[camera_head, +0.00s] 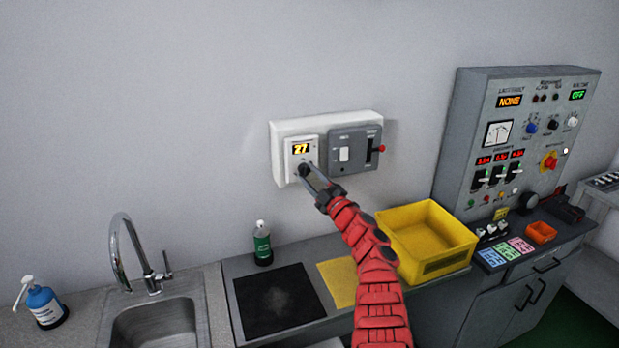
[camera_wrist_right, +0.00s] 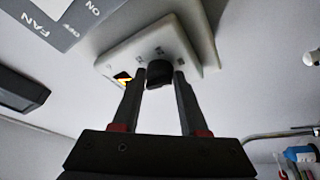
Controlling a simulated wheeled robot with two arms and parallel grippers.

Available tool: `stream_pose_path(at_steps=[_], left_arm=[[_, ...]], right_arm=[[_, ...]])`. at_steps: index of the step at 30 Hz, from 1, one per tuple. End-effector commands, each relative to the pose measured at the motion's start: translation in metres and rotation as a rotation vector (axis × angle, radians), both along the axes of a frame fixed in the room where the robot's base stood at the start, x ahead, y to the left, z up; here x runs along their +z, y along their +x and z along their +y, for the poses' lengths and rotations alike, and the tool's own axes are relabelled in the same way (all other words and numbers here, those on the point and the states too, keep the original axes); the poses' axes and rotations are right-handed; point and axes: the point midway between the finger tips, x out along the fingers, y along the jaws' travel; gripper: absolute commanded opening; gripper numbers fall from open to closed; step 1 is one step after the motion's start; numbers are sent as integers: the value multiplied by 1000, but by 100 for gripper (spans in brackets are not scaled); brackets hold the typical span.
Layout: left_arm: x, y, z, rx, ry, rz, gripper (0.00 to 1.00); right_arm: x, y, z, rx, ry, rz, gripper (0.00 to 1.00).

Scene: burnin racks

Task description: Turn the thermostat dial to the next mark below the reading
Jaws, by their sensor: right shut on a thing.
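The white thermostat (camera_head: 292,150) is on the wall, on the left part of a wall panel, and its display reads 27. Its dark round dial is below the display and is mostly hidden by my gripper in the head view. In the right wrist view the thermostat (camera_wrist_right: 182,40) shows with the black dial (camera_wrist_right: 159,73) between my fingertips. My right gripper (camera_head: 308,176) is shut on the dial, with one finger on each side; it also shows in the right wrist view (camera_wrist_right: 158,82). My left gripper is not in view.
A grey switch box (camera_head: 352,160) with a red-tipped lever sits right beside the thermostat. Below are a yellow crate (camera_head: 425,270), a green bottle (camera_head: 262,243), a black mat (camera_head: 278,300) and a sink with a tall faucet (camera_head: 130,250). A control console (camera_head: 470,130) stands at right.

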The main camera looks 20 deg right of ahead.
Motion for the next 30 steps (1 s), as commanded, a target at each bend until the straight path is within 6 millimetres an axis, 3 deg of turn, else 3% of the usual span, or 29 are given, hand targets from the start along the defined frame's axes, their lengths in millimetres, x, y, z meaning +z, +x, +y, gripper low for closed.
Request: stream_pose_path(at_steps=[20,21,25,30], left_arm=[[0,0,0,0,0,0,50],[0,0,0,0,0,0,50],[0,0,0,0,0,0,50],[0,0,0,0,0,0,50]], right_arm=[[2,0,0,-1,-62,-4,0],[2,0,0,-1,-62,-4,47],[2,0,0,0,-62,-4,70],[1,0,0,-1,-62,-3,73]])
